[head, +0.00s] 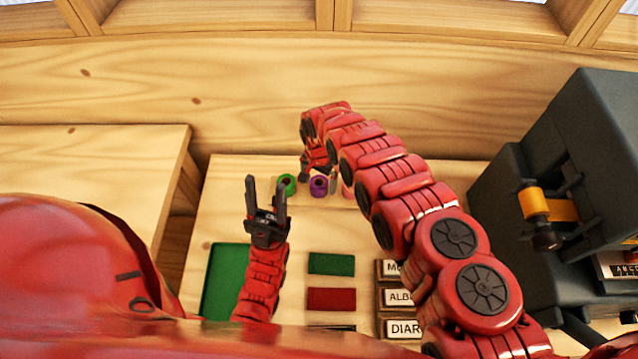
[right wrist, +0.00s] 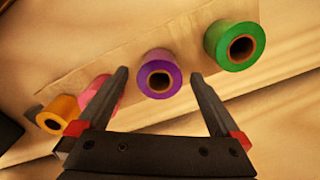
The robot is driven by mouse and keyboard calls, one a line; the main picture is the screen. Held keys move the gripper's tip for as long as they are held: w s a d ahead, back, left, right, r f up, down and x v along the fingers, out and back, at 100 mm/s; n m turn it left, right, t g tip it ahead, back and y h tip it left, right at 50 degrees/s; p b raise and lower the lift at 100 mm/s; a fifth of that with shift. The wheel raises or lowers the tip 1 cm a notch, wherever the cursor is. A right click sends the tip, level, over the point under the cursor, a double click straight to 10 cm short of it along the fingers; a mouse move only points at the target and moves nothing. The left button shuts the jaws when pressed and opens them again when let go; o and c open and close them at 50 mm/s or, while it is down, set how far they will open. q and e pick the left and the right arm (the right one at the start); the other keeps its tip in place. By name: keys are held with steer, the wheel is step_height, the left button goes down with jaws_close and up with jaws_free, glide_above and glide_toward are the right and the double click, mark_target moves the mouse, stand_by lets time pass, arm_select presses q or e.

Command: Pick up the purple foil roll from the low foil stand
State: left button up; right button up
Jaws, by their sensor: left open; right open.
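The purple foil roll (head: 319,186) is on the low foil stand, between a green roll (head: 287,184) and a pink roll (head: 347,190). In the right wrist view the purple roll (right wrist: 159,75) shows its hollow core and lies between the two fingers of my open right gripper (right wrist: 163,88), with a gap on each side. The low foil stand (right wrist: 118,58) is a pale wooden strip behind the rolls. In the head view my right gripper (head: 325,176) is partly hidden by its own arm. My left gripper (head: 266,192) is open and empty, fingers pointing up, left of the rolls.
An orange roll (right wrist: 58,114) is beyond the pink one. A green mat (head: 222,285), green block (head: 331,264), red block (head: 331,299) and labelled blocks (head: 398,297) lie on the table. A dark machine (head: 560,150) stands at the right.

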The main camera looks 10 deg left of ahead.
steer(key=shift+f, duration=0.65)
steer(key=c, duration=1.5)
